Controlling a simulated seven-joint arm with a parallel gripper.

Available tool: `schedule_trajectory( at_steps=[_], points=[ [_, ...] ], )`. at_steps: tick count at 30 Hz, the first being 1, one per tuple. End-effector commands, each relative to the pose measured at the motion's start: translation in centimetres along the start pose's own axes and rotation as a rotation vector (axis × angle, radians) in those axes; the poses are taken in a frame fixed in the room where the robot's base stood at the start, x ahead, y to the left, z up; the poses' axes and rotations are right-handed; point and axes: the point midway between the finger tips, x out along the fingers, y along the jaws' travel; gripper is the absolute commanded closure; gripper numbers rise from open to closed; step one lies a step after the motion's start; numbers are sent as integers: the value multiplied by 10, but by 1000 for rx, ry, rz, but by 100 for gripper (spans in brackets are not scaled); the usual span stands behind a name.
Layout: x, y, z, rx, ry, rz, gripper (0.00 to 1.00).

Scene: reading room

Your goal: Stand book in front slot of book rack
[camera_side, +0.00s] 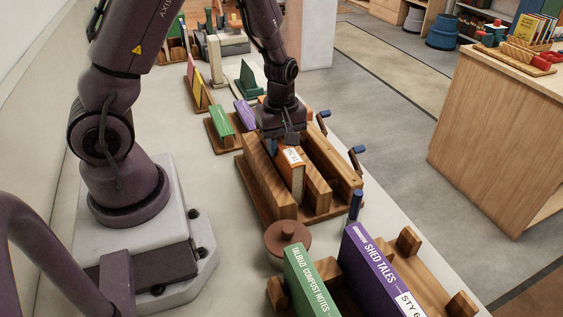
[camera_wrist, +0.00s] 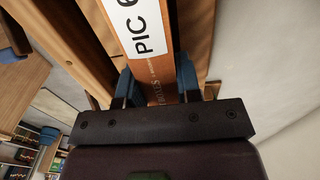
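An orange-brown book (camera_side: 291,173) with a white label stands upright in a wooden book rack (camera_side: 243,183), between the thick left block and the middle divider. Its lower part is hidden by the rack's boards. My gripper (camera_side: 284,147) is above the book's far end, pointing down. In the wrist view, the blue fingertips of my gripper (camera_wrist: 158,82) lie against both sides of the book's spine (camera_wrist: 166,72), shut on it. The label there starts with "PIC". Whether the book's bottom rests on the rack's base cannot be seen.
A nearer wooden stand holds a green book (camera_side: 305,279) and a purple book (camera_side: 372,268). Blue-tipped pegs (camera_side: 356,150) stick out on the rack's right. More small racks stand beyond.

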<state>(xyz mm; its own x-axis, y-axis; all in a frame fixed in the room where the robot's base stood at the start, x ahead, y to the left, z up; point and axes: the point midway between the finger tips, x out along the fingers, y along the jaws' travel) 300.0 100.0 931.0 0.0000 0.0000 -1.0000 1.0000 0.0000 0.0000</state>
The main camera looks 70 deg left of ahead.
Motion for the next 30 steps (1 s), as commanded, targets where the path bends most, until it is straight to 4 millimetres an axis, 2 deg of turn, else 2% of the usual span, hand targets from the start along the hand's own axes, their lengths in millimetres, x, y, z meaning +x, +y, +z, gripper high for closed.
schedule_trajectory(
  at_steps=[5,30],
  points=[
    [-3,1,0,0,1,3,100],
    [-44,1,0,1,1,3,100]
  ],
)
